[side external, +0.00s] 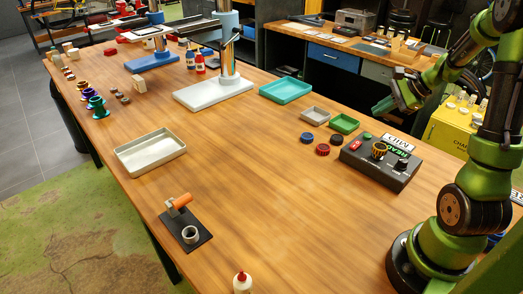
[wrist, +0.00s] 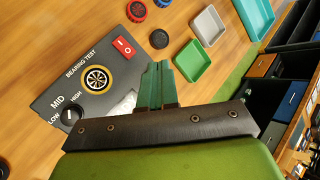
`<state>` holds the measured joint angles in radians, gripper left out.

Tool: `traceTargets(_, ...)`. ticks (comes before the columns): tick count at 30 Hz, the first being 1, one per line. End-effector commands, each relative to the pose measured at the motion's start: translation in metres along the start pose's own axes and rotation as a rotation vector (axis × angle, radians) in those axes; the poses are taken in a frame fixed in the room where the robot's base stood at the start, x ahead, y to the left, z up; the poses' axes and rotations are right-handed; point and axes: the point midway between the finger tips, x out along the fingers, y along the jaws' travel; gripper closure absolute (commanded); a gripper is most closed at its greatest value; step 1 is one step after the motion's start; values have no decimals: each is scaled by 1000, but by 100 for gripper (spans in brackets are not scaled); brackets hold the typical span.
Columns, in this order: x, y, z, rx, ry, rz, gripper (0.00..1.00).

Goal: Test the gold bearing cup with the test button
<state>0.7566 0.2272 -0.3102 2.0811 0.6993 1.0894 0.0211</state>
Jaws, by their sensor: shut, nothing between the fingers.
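The dark test box (side external: 372,172) sits at the right of the table in the side view, and its top fills the left of the wrist view (wrist: 75,70). The gold bearing cup (side external: 379,150) sits on the box; from above it shows as a gold-ringed round part (wrist: 98,79). A red rocker switch (wrist: 123,47) is on the box near the cup; it also shows in the side view (side external: 355,146). My gripper (side external: 381,109) is shut and empty, raised above the table. Its green fingertips (wrist: 157,68) appear beside the box and hide part of its edge.
A black knob (wrist: 70,116) marked low, mid, high is on the box. Blue (side external: 307,137), red (side external: 322,150) and black (side external: 335,139) caps lie beside it. Grey (side external: 315,115), green (side external: 344,123) and teal (side external: 287,90) trays stand behind. The table's middle is clear.

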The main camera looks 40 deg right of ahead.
Motion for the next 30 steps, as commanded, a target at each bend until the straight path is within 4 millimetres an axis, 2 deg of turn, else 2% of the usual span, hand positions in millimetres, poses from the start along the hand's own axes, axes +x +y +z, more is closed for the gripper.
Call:
traceTargets(1,0,-7,-10,50,-3,-29,100)
traceTargets(2,0,-12,-12,71,-9,-48,100)
traceTargets(4,-3,-23,-11,94,-22,-85,100)
traceTargets(8,-5,-29,-7,110,-38,-110,100)
traceTargets(20,-2,-27,-8,110,-41,-107,100)
traceTargets(30,31,-6,-26,112,-42,-104,100)
